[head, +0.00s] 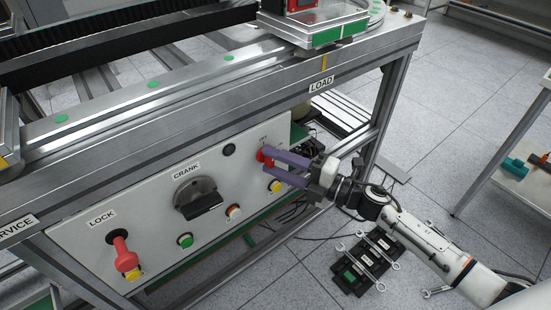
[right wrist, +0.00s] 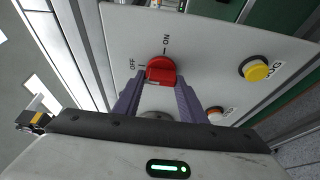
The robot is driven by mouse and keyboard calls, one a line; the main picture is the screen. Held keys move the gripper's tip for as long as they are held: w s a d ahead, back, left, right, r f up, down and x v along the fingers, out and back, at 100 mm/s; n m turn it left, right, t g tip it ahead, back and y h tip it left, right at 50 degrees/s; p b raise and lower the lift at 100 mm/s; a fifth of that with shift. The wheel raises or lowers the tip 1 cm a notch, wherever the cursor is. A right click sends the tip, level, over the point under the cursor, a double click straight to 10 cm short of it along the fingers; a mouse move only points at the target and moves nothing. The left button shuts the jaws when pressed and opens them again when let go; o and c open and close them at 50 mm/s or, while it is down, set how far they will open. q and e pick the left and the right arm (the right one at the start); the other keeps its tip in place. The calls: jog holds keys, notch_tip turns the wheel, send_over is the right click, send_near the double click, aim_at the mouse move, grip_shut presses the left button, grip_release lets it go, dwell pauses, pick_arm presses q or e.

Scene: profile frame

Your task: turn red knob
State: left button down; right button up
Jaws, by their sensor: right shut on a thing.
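The red knob (head: 264,156) sits on the right part of the pale control panel (head: 138,211) in the head view. In the right wrist view the red knob (right wrist: 161,70) has an OFF mark at its left and an ON mark above it. I cannot tell for sure which mark it points at. My right gripper (head: 268,160) reaches in from the right with its purple fingers on either side of the knob, shut on it. In the right wrist view its fingers (right wrist: 158,97) flank the knob's lower part. My left gripper is not in view.
The panel also bears a black crank (head: 197,197), a red lock handle (head: 123,251), a green button (head: 185,240) and a yellow button (head: 275,186). The metal frame's beam (head: 215,92) overhangs the panel. Wrenches on a black tray (head: 352,274) lie on the floor below my right arm.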

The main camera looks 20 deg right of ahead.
dwell(0.4)
jog(key=o, duration=1.1)
jog(key=shift+c, duration=0.2)
jog(key=v, duration=1)
jog(key=shift+d+p, duration=0.2)
jog(key=shift+p, duration=0.1)
jog(key=shift+s, duration=0.15)
